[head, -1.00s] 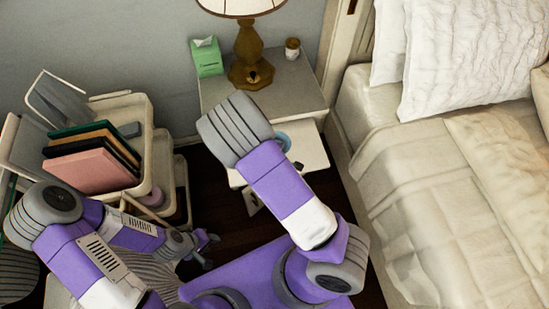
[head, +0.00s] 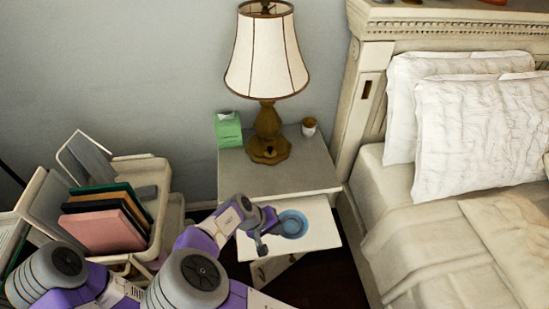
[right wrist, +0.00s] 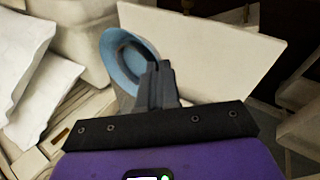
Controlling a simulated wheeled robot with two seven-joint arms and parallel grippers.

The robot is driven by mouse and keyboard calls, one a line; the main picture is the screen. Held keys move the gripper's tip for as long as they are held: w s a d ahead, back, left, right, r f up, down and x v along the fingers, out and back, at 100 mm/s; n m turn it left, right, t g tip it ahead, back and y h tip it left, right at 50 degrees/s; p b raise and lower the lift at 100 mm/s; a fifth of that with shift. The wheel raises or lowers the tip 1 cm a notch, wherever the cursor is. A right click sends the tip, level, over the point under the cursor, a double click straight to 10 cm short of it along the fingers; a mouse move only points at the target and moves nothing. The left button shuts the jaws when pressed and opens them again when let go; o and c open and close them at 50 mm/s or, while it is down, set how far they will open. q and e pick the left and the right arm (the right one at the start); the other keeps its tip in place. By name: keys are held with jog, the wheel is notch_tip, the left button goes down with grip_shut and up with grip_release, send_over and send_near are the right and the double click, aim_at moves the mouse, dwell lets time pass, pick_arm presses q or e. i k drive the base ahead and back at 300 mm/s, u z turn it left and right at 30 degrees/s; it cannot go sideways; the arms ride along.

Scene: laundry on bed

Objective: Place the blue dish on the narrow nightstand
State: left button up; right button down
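The blue dish (head: 292,224) is round with a raised rim. In the head view it shows against a pale panel (head: 325,236) at the front of the nightstand (head: 305,178). My right gripper (head: 265,232) is at the dish's left side. In the right wrist view the fingers (right wrist: 160,82) are close together at the rim of the dish (right wrist: 118,62), and the dish appears pinched between them. It overlaps the panel's edge there and seems a little above it. The fingers hide part of the rim. My left gripper is out of view.
On the nightstand are a lamp (head: 268,130), a green tissue box (head: 228,130) and a small brown-topped jar (head: 309,126). Its front top is clear. The bed (head: 430,240) stands at the right. A cart (head: 165,180) with books (head: 105,220) stands at the left.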

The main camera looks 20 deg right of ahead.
aim_at(291, 169)
jog(key=k, duration=0.45)
jog(key=z, duration=0.9)
jog(key=i, duration=0.75)
jog(key=u, duration=0.95)
jog(key=i, duration=0.5)
